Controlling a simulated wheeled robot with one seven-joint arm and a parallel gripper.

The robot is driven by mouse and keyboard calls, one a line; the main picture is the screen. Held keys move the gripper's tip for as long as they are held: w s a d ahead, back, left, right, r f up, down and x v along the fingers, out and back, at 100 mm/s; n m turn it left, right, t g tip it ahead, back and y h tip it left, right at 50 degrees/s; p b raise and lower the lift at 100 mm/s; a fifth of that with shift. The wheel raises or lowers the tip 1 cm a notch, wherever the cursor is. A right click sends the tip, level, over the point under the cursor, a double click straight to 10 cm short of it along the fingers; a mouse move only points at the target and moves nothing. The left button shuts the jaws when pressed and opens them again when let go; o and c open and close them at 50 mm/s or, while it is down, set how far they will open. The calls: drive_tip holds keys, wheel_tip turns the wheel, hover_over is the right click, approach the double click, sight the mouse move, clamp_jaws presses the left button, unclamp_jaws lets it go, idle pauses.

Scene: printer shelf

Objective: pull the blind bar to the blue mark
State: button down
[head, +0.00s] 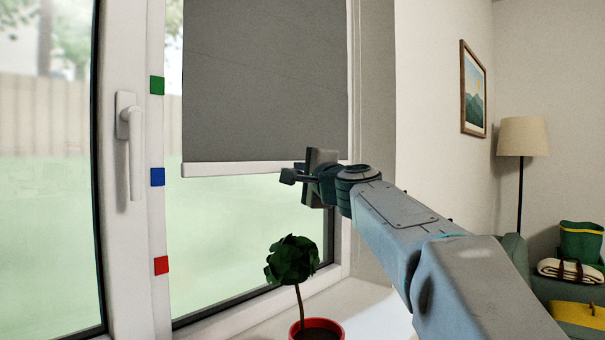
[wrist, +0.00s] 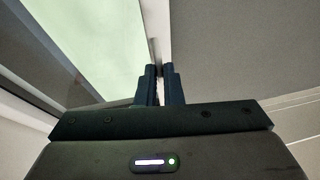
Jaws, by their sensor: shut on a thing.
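The grey blind hangs over the window with a white blind bar (head: 235,169) along its lower edge. The bar is nearly level with the blue mark (head: 157,177) on the white frame to its left, its left end slightly higher than the mark's middle. My gripper (head: 290,177) is at the bar's right part and shut on it; the fingers hide part of the bar there. In the wrist view the two dark fingers (wrist: 160,72) close on the thin bar (wrist: 154,48), with the blind beside it.
A green mark (head: 157,85) and a red mark (head: 161,265) sit above and below the blue one. A potted plant (head: 293,260) stands on the sill below my gripper. A window handle (head: 130,145) is at left; a lamp (head: 522,137) is at right.

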drive_tip(key=shift+d+f, duration=0.1)
drive_tip(key=shift+f, duration=0.45)
drive_tip(key=c, duration=1.6)
unclamp_jaws()
drive_tip(key=shift+w, duration=0.1)
drive_tip(key=shift+o, duration=0.2)
drive_tip(key=b+v, duration=0.2)
drive_tip(key=v, duration=1.1)
drive_tip(key=shift+s, duration=0.4)
drive_tip(key=shift+d, duration=0.25)
